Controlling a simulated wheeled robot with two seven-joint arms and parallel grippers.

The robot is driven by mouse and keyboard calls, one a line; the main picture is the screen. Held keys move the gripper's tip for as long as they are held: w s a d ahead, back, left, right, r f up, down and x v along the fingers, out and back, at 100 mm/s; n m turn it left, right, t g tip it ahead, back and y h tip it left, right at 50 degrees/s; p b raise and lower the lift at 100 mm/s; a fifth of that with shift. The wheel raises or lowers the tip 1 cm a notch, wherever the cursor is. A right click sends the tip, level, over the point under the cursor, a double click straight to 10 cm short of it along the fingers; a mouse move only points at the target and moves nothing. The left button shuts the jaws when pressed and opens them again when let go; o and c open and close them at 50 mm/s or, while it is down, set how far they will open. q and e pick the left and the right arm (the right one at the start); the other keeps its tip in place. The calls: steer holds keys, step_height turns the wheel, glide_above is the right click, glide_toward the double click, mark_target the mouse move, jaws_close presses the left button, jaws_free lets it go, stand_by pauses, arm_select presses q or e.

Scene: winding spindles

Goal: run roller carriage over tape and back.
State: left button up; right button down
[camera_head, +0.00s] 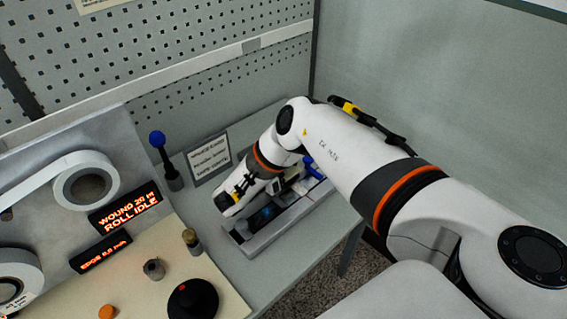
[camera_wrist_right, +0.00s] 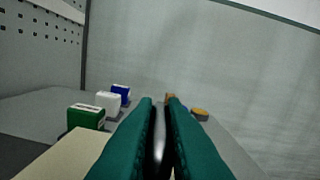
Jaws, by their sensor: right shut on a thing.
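My right gripper (camera_wrist_right: 160,110) shows in the right wrist view, with its teal fingers shut on a dark, narrow handle (camera_wrist_right: 159,135). I cannot tell from the views whether this handle belongs to the roller carriage. In the head view my right arm reaches down over a long grey tray (camera_head: 245,246), and its fingers are hidden there. A white tape roll (camera_head: 66,188) hangs on the sloped panel at left, with a strip of tape (camera_head: 30,186) running from it to the left. My left gripper is not in view.
Lit displays (camera_head: 125,206) read "ROLL IDLE". A black knob (camera_head: 193,300) stands on the beige deck. Green (camera_wrist_right: 86,117), white (camera_wrist_right: 108,103) and blue (camera_wrist_right: 121,92) blocks stand left of my fingers.

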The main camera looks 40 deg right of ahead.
steer(key=c, duration=1.8)
jaws_free()
steer(key=shift+d, duration=0.15)
steer(key=shift+c, duration=0.2)
steer(key=shift+o, duration=1.8)
steer(key=shift+d, duration=0.1)
steer(key=shift+a, duration=0.2)
steer(key=a, duration=0.1)
steer(key=a+b, duration=0.1)
steer(key=a, duration=0.1)
steer(key=a+b, duration=0.1)
steer(key=a, duration=0.1)
steer(key=shift+s+f, duration=0.2)
steer(key=shift+s, duration=0.15)
steer(key=shift+a+r+p, duration=0.2)
steer(key=shift+a+p, duration=0.1)
steer(key=shift+a, duration=0.2)
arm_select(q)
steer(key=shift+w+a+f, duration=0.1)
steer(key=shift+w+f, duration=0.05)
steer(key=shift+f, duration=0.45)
arm_select(e)
steer(key=shift+s+a, duration=0.2)
steer(key=shift+a, duration=0.3)
